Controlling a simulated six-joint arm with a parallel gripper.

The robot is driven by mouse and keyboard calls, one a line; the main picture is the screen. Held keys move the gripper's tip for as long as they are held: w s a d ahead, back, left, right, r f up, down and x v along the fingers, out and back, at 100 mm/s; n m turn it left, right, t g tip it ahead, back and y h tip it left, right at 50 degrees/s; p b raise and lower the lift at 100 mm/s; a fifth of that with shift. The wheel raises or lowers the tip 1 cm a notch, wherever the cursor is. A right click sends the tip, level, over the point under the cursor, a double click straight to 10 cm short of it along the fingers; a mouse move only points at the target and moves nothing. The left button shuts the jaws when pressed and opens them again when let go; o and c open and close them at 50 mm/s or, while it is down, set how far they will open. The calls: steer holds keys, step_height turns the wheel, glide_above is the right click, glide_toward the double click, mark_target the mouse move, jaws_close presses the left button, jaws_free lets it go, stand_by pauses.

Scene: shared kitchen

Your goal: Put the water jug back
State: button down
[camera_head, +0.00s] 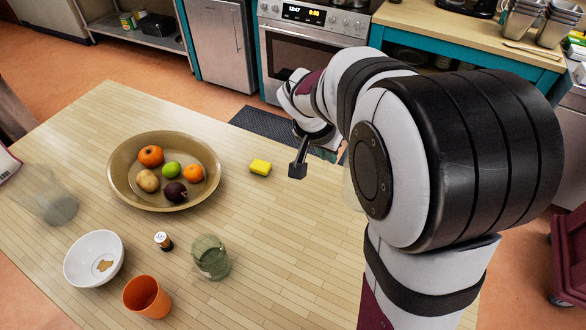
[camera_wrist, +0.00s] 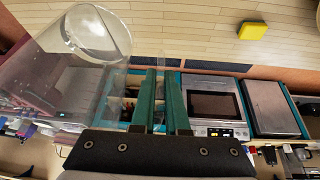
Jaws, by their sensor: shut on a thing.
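The clear, see-through water jug (camera_wrist: 92,48) fills the upper left of the wrist view, tilted in that picture, with its round rim at the top. My gripper (camera_wrist: 161,74) has its green fingers close together beside the jug's wall, shut on its clear handle side. The exact grip is hard to see through the transparent material. In the head view my arm hides the fingers and most of the jug. Only a faint clear edge of the jug (camera_head: 348,188) shows beside the arm, over the right part of the wooden table (camera_head: 285,270).
A fruit bowl (camera_head: 120,186), yellow sponge (camera_head: 260,167), glass jar (camera_head: 211,259), orange cup (camera_head: 147,298), white bowl (camera_head: 83,268), small bottle (camera_head: 163,241) and clear vessel (camera_head: 52,207) stand on the table. Its middle right is clear. The oven (camera_head: 312,55) and counter (camera_head: 455,30) lie beyond.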

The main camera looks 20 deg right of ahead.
mark_target(325, 166)
step_height(325, 166, down, 4)
steer(key=shift+r, duration=0.15)
steer(key=shift+w+a+f, duration=1.05)
steer(key=shift+a+f, duration=0.6)
steer(key=shift+f, duration=0.2)
steer(key=shift+w+a+f, duration=1)
steer(key=shift+a+f, duration=0.65)
steer(key=shift+f, duration=0.25)
steer(key=shift+w+a+f, duration=1.05)
steer(key=shift+a+f, duration=0.6)
steer(key=shift+f, duration=0.3)
steer(key=c, duration=0.9)
jaws_free()
